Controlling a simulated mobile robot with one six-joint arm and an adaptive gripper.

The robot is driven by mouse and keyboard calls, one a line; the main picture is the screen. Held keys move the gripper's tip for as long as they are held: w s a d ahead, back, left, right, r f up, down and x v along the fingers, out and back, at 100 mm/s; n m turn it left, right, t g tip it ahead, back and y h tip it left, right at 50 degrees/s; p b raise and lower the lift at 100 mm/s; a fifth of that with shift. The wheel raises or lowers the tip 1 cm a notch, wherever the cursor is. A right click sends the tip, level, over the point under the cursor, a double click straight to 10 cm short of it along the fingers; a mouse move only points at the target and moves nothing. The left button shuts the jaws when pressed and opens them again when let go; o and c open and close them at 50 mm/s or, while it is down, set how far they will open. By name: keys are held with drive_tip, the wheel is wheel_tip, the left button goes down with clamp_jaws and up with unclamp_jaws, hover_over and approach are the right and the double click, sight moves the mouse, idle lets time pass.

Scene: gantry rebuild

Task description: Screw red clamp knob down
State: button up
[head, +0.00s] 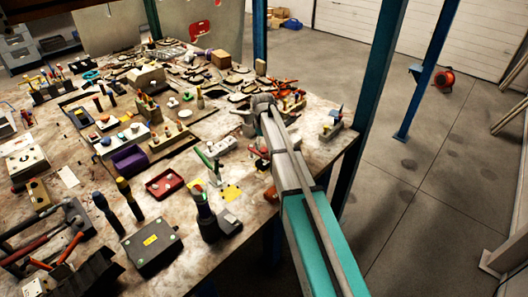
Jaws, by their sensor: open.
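My arm reaches from the lower right over the right side of the workbench (65,178). My gripper (246,118) is at its far end, above the bench near the right edge. It is small and partly hidden by the wrist, and it is open with nothing seen in it. I cannot surely pick out a red clamp knob. An orange-red item (284,86) lies just beyond the wrist, too small to tell what it is.
The bench is crowded with tools and blocks. A red tray (166,183), a purple holder (129,160), a dark box (152,246) and a dark upright tool (206,215) stand left of my arm. Blue posts (376,90) rise at right; the floor beyond is mostly clear.

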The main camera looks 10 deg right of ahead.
drive_tip(key=shift+f+b, duration=0.75)
drive_tip(key=shift+f, duration=0.3)
drive_tip(key=c, duration=1)
drive_tip(key=shift+m, duration=0.3)
drive_tip(key=shift+m, duration=1.9)
